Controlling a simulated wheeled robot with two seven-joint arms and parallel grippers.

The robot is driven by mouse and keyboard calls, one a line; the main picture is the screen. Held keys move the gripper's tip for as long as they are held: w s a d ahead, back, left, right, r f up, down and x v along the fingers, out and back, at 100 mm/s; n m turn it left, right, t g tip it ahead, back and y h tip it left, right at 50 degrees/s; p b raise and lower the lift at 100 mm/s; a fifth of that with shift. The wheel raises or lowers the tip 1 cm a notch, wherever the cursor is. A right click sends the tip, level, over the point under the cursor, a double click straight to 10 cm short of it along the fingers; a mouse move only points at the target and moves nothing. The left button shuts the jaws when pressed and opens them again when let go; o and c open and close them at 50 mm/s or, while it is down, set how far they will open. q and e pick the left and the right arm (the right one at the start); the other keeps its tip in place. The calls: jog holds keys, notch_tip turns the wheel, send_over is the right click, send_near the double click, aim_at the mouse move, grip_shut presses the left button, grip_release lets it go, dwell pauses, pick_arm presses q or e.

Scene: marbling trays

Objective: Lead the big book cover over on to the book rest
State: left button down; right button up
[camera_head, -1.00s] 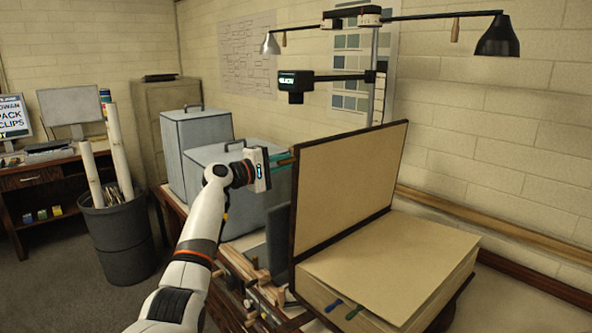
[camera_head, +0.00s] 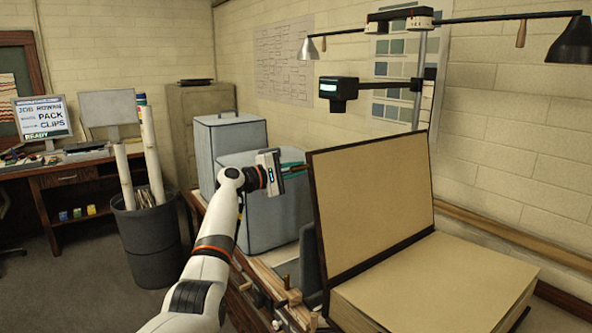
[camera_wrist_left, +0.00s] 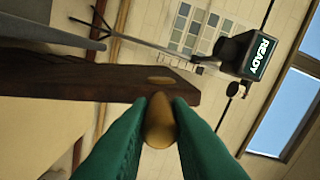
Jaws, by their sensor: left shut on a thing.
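The big book cover (camera_head: 375,205) stands raised from the book block (camera_head: 440,280), tan inside with a dark brown border, and leans a little left past upright. My left gripper (camera_head: 298,169) is at the cover's upper left edge. In the left wrist view its green fingers (camera_wrist_left: 160,115) are shut on a small rounded tan knob (camera_wrist_left: 159,122) at the cover's dark edge (camera_wrist_left: 110,82). A dark grey upright slab (camera_head: 310,255) stands just left of the cover; it may be the book rest, which is mostly hidden. My right gripper is out of view.
Two grey-blue boxes (camera_head: 228,150) stand behind my left gripper. A lamp stand (camera_head: 418,95) with a display box (camera_head: 338,89) rises behind the cover. Wooden pieces (camera_head: 262,277) lie on the bench left of the book. A bin with rolls (camera_head: 147,240) stands on the floor.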

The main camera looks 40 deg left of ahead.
pick_arm(q)
jog(key=c, duration=1.3)
grip_release()
jog(key=shift+d, duration=0.15)
jog(key=shift+c, duration=0.2)
jog(key=shift+s+a+f, duration=0.1)
jog(key=shift+s+a, duration=0.15)
jog(key=shift+s, duration=0.15)
jog(key=shift+b+v, duration=0.75)
jog(key=shift+v, duration=0.65)
jog(key=b+v, duration=0.3)
jog(key=v, duration=0.5)
jog(key=shift+s, duration=0.2)
